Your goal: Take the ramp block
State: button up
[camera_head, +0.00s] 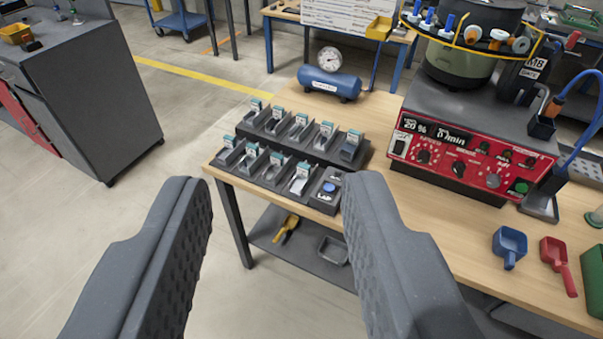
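My gripper (272,178) is open and empty, its two dark fingers wide apart in the foreground. Between and beyond the fingertips, a dark grey two-row rack (262,184) stands on the wooden workbench (382,112). Several small parts sit in its slots, each behind a small tag. One slot at the front right holds a part with a blue round top (329,187). A dark block (350,150) sits at the right end of the back row. The tags are too small to read, so I cannot tell which part is the ramp block.
A bowl feeder (462,62) stands on a red control box (470,158) right of the rack. A blue air tank (331,83) with a gauge is behind it. Blue (509,244) and red (557,253) scoops lie at the right. A grey cabinet (85,85) stands left; floor between is clear.

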aim_at(305, 175)
jog(key=z, duration=0.5)
jog(key=i, duration=1.35)
jog(key=z, duration=0.35)
